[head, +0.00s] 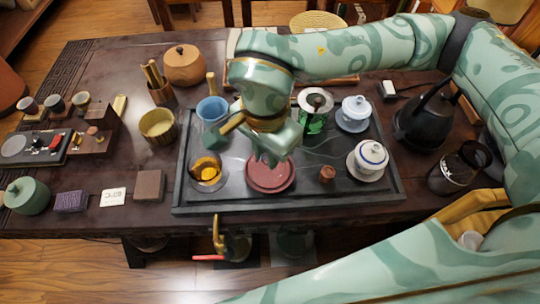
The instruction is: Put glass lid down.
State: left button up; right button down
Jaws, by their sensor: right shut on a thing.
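My right gripper (267,159) points down over the round reddish-pink dish (272,186) on the dark tea tray (330,203). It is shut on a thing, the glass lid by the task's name. The lid is clear and hidden by the fingers, so I cannot make out its outline or whether it touches the dish. A clear glass vessel (208,178) with amber content stands on the tray, left of the dish. My left gripper is not in view.
A blue cup (212,109) stands left of my right wrist. A black kettle (425,120) is farther right. The tray's front right is clear.

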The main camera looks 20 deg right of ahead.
jog(key=w+f, duration=0.1)
jog(key=d+f, duration=0.1)
jog(key=w+f+b, duration=0.1)
jog(key=shift+w+d+f, duration=0.2)
jog(key=shift+w+f, duration=0.1)
jog(key=shift+f, duration=0.1)
jog(key=f, duration=0.2)
jog(key=f+b, duration=0.1)
jog(key=shift+w+d+f, duration=0.1)
jog(key=shift+w+f, duration=0.1)
jog(key=shift+f, duration=0.15)
jog(key=shift+r, duration=0.1)
jog(key=c, duration=1.3)
grip_release()
notch_tip(320, 180, up, 12)
jog(key=p, duration=0.3)
